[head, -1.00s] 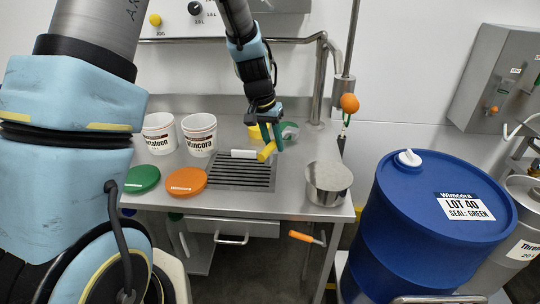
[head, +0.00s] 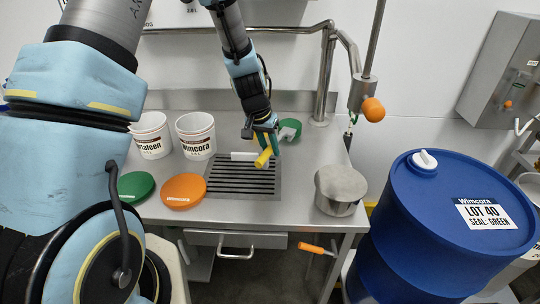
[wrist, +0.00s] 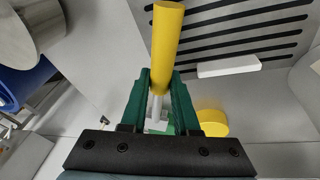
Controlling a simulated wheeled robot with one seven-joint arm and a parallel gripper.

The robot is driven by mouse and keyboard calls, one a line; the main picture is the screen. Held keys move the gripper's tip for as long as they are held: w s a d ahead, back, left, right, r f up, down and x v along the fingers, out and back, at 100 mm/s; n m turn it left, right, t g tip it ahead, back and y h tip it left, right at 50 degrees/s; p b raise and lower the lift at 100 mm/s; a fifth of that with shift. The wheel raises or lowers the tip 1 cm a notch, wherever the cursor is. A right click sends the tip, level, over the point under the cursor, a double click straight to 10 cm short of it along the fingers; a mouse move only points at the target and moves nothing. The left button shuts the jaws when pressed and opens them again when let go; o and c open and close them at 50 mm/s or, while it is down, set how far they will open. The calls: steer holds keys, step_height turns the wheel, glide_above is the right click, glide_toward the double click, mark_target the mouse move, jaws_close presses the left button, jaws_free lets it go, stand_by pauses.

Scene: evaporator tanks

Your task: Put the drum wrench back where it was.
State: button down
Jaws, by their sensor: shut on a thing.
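My gripper (head: 265,148) is above the back right part of the drain grate on the steel table. It is shut on the drum wrench, whose yellow handle (head: 263,158) sticks out below the fingers. In the wrist view the gripper (wrist: 159,100) has its green fingers on either side of a pale shaft, and the yellow handle (wrist: 167,45) points up the picture. The blue drum (head: 450,220), labelled Wimcora LOT 40, SEAL: GREEN, stands right of the table with a white cap on top.
Two white buckets (head: 196,138) stand at the back left, with green (head: 135,185) and orange lids (head: 184,190) before them. A white block (wrist: 229,66) lies by the grate (head: 243,178). A steel pot (head: 340,190) stands at the right edge; an orange-handled lever (head: 312,248) juts below.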

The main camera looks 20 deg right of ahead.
steer(key=shift+f, duration=1.85)
steer(key=c, duration=0.7)
jaws_free()
steer(key=shift+o, duration=0.2)
steer(key=shift+r, duration=0.2)
steer(key=b+v, duration=0.1)
steer(key=v, duration=1.1)
steer(key=shift+b, duration=0.3)
